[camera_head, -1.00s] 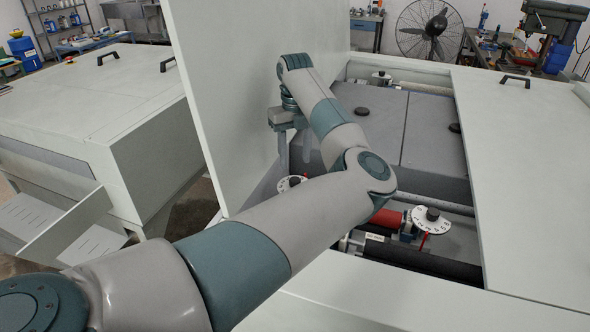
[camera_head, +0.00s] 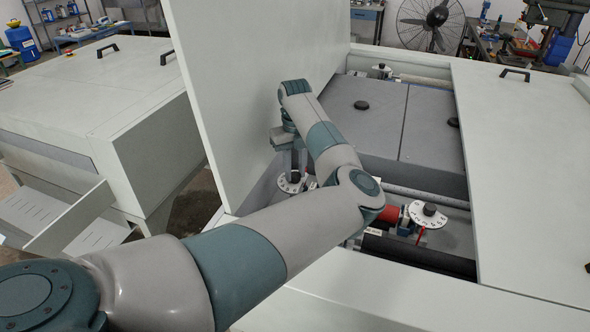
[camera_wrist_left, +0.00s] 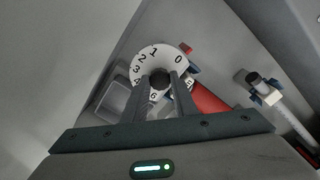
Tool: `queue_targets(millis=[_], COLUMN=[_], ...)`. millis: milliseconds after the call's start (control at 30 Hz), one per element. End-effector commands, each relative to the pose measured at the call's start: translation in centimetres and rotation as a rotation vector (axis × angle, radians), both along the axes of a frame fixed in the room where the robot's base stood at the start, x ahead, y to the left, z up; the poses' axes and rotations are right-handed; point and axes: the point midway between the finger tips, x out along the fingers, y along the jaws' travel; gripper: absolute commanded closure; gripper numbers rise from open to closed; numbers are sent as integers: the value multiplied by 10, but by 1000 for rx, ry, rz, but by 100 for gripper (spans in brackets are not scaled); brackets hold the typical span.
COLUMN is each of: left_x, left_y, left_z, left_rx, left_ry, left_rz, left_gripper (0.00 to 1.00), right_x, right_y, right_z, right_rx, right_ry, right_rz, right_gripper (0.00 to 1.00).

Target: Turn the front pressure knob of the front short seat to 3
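A white numbered dial with a black knob (camera_head: 293,179) sits inside the open machine, under my left gripper (camera_head: 293,172) in the head view. The wrist view shows the dial face (camera_wrist_left: 146,62) with the black knob (camera_wrist_left: 160,79) at its centre and a small red mark beside the 0. My left gripper (camera_wrist_left: 161,82) points down at the dial, its two fingers on either side of the knob. A narrow gap seems to remain, so it looks open; contact is hard to judge. My right gripper is out of view.
A tall raised lid panel (camera_head: 235,90) rises close beside my left wrist. Grey covers (camera_head: 365,125) lie behind, and a closed white lid (camera_head: 530,170) bounds the right.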

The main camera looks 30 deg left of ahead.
Motion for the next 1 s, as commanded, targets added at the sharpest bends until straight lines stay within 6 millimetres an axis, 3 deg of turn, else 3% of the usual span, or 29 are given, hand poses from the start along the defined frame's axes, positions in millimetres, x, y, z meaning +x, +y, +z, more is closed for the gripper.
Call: queue_targets(millis=[533, 1000], left_x=[0, 1], left_y=[0, 0], left_z=[-2, -4], left_rx=[-1, -1], left_ry=[-1, -3], left_rz=[-69, -413], left_gripper=[97, 97], right_x=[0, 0], right_y=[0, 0], right_z=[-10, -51], right_rx=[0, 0], right_ry=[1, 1], right_rz=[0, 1], right_gripper=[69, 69])
